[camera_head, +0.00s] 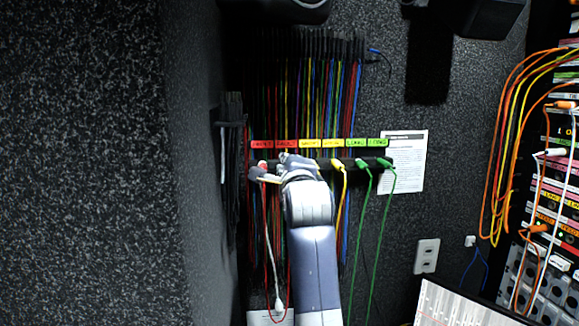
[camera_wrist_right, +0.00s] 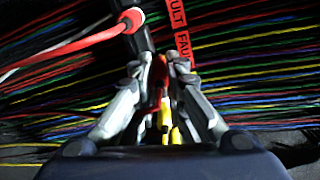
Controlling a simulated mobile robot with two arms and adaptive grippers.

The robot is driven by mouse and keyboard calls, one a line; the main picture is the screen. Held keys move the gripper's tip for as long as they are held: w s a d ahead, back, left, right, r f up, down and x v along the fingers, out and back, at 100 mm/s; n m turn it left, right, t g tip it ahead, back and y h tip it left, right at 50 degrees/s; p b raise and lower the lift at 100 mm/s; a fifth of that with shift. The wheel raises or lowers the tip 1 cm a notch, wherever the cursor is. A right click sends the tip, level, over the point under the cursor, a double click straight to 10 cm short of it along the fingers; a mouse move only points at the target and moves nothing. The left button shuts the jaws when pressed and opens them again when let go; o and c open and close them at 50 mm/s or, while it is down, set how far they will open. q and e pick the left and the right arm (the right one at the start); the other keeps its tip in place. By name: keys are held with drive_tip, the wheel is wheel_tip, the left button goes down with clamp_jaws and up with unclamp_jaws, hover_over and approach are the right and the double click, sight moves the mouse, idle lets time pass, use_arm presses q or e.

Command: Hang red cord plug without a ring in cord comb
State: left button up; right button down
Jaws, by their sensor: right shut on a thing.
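The cord comb (camera_head: 352,163) is a dark bar on the back wall, under a row of red, yellow and green labels. My right gripper (camera_head: 286,162) is at its left part, below the red labels; it covers this stretch of the comb. In the right wrist view, my right gripper (camera_wrist_right: 161,88) is shut on a red plug (camera_wrist_right: 160,68), which is mostly hidden between the fingers. My left gripper is not in view.
A yellow plug (camera_head: 338,164) and green plugs (camera_head: 362,165) hang in the comb to the right. Many coloured cords (camera_head: 310,90) hang behind. A white paper sheet (camera_head: 404,161) is on the wall. A rack with orange cords (camera_head: 550,150) stands at the right.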

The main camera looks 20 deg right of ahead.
drive_tip(key=c, duration=1.5)
unclamp_jaws()
drive_tip(key=shift+c, duration=0.2)
drive_tip(key=o, duration=1.1)
drive_tip(key=shift+o, duration=0.2)
drive_tip(key=shift+v, duration=1.45)
drive_tip(key=shift+s, duration=0.1)
